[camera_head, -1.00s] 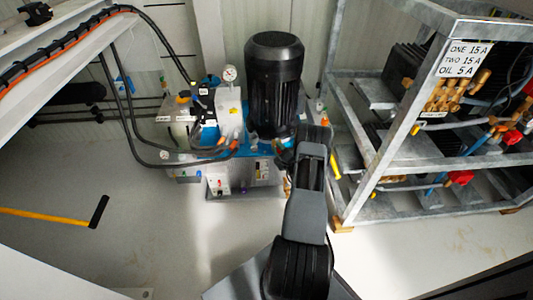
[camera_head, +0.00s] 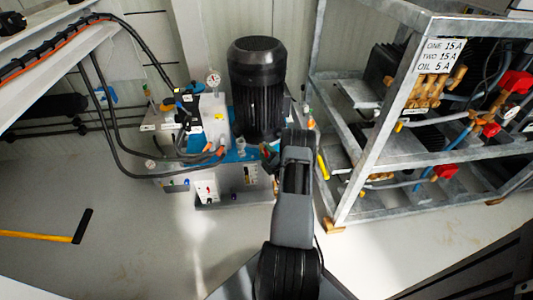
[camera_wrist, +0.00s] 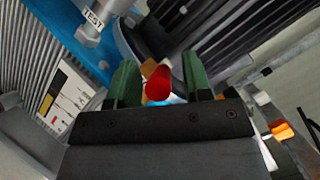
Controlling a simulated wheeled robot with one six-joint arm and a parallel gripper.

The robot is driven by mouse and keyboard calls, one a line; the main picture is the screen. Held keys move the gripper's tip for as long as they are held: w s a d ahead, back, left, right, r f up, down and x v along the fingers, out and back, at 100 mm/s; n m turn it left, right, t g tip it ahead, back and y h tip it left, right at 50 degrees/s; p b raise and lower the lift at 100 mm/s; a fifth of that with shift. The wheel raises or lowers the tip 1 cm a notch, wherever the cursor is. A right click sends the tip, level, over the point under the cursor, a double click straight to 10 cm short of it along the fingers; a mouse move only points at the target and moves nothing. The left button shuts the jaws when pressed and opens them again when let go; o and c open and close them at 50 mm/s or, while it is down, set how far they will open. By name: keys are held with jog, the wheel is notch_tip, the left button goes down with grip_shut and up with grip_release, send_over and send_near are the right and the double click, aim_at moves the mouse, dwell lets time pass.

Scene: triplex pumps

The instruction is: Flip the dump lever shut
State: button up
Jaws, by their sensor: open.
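In the wrist view my gripper (camera_wrist: 161,80) is open, with its two green fingers on either side of a red rounded end (camera_wrist: 158,84). A gap shows between it and the right finger; I cannot tell whether it touches the left one. The red piece may be the dump lever's handle, but no label on it is readable. Its lower part is hidden behind the gripper body. In the head view my arm reaches to the right side of the blue hydraulic unit (camera_head: 240,153), beside the black motor (camera_head: 257,92). The gripper itself is hidden there.
A metal fitting marked TEST (camera_wrist: 90,28) stands close to the left finger in the wrist view. An orange-tipped part (camera_wrist: 281,131) is at right. A galvanized rack (camera_head: 372,165) with pumps stands right of the unit. Open floor (camera_head: 120,235) lies at front left.

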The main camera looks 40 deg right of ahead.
jog(key=p+v, duration=0.2)
jog(key=v, duration=1.1)
jog(key=shift+s+p, duration=0.3)
jog(key=shift+s, duration=0.1)
jog(key=shift+a+f, duration=0.1)
